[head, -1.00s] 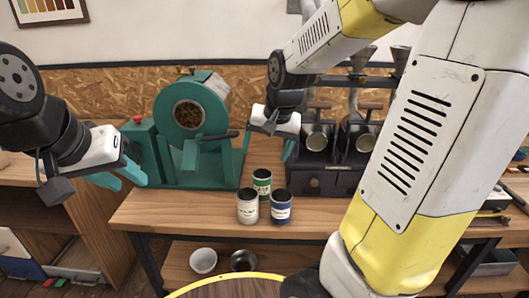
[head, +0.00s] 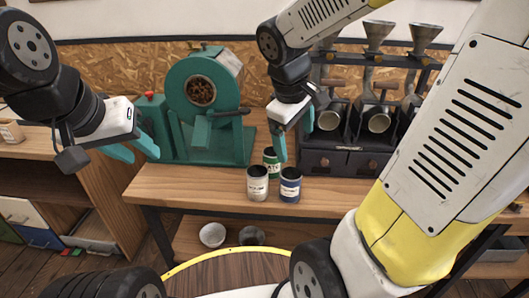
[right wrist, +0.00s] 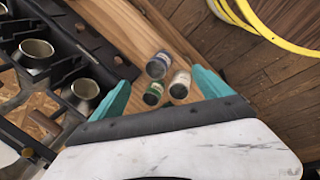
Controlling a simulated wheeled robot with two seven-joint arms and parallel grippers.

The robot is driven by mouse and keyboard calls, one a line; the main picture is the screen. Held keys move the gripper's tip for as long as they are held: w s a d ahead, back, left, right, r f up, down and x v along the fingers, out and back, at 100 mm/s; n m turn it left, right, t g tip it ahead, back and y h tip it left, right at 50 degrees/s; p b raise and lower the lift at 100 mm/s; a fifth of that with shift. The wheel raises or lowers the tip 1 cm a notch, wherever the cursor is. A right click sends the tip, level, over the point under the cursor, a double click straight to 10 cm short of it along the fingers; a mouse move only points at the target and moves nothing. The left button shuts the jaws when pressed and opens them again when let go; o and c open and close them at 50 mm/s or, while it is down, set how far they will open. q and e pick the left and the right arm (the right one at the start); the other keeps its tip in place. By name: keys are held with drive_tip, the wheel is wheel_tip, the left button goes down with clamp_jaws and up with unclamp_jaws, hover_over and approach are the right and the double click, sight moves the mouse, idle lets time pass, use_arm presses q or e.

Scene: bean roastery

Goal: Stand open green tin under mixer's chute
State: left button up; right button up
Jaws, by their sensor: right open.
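The green tin (head: 271,160) stands on the wooden bench, behind a white tin (head: 257,184) and a blue tin (head: 290,185) that partly hide it. It also shows between my right fingers in the right wrist view (right wrist: 153,93), close to the other two tins. The teal mixer (head: 205,95), with beans in its round opening, stands on the bench to the left of the tins. My right gripper (head: 294,145) is open and empty, above and just behind the tins. My left gripper (head: 142,157) is open and empty, in front of the mixer's left side.
A dark machine (head: 350,160) with several metal cups and funnels stands right of the tins. Two bowls (head: 212,235) sit on the shelf below. The bench before the mixer is clear.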

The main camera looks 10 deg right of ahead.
drive_tip(key=w+f+n+h, duration=0.4)
drive_tip(key=w+f+n, duration=0.4)
drive_tip(key=w, duration=0.3)
drive_tip(key=n+t+h, duration=0.3)
drive_tip(key=n, duration=0.5)
approach(272, 154)
drive_tip(key=d+f, duration=0.1)
drive_tip(key=d, duration=0.1)
drive_tip(key=d+f, duration=0.1)
drive_tip(key=d, duration=0.1)
drive_tip(key=w+d+f, duration=0.1)
drive_tip(key=d, duration=0.1)
drive_tip(key=shift+d+f, duration=0.2)
drive_tip(key=shift+f, duration=0.1)
drive_tip(key=shift+c, duration=0.4)
drive_tip(key=c, duration=1.6)
